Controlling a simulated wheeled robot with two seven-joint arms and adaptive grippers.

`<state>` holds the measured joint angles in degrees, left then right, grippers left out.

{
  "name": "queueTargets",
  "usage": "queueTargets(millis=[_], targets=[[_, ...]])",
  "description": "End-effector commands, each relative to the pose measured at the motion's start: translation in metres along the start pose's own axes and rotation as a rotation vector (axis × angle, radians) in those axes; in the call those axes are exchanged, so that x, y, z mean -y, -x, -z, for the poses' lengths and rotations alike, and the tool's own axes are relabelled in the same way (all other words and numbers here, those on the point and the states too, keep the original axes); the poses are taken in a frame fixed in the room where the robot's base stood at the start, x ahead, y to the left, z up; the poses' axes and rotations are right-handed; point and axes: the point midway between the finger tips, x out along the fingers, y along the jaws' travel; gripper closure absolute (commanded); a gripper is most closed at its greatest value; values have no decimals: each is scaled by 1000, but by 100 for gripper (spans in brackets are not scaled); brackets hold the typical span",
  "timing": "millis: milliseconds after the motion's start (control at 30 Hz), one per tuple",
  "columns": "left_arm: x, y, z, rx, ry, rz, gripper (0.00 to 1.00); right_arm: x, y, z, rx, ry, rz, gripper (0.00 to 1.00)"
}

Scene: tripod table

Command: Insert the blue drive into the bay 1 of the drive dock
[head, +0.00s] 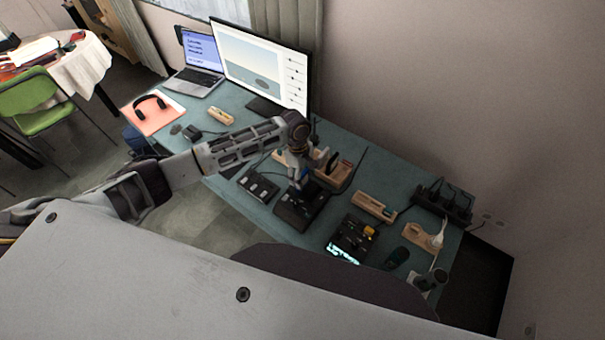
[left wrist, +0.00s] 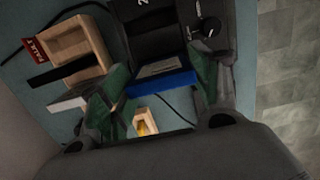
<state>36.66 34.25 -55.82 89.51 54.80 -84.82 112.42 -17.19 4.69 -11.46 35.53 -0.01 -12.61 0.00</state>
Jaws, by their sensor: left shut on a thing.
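The blue drive (left wrist: 162,84) is between the green-tipped fingers of my left gripper (left wrist: 160,85) in the left wrist view, with a grey label strip on its side. My left gripper (head: 299,182) is shut on it, above the desk. The black drive dock (head: 302,209) lies under and beside the gripper in the head view. In the left wrist view the dock (left wrist: 150,40) is just beyond the drive and carries a white "2" and a round dark knob. I cannot tell whether the drive touches the dock. Bay 1 cannot be made out. My right gripper is not in view.
A wooden holder (head: 336,176) with dark upright items stands close behind the dock. A black box (head: 258,187) is left of it, a lit device (head: 350,240) right. A wooden block (head: 373,207), power strip (head: 446,203) and monitor (head: 262,70) stand further off.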

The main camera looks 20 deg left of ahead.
Motion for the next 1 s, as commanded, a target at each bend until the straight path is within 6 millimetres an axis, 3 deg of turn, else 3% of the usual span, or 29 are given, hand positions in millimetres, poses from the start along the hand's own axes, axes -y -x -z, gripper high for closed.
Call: queueTargets(millis=[1000], targets=[[0, -15, 1, 1, -1, -1, 66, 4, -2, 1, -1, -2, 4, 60]])
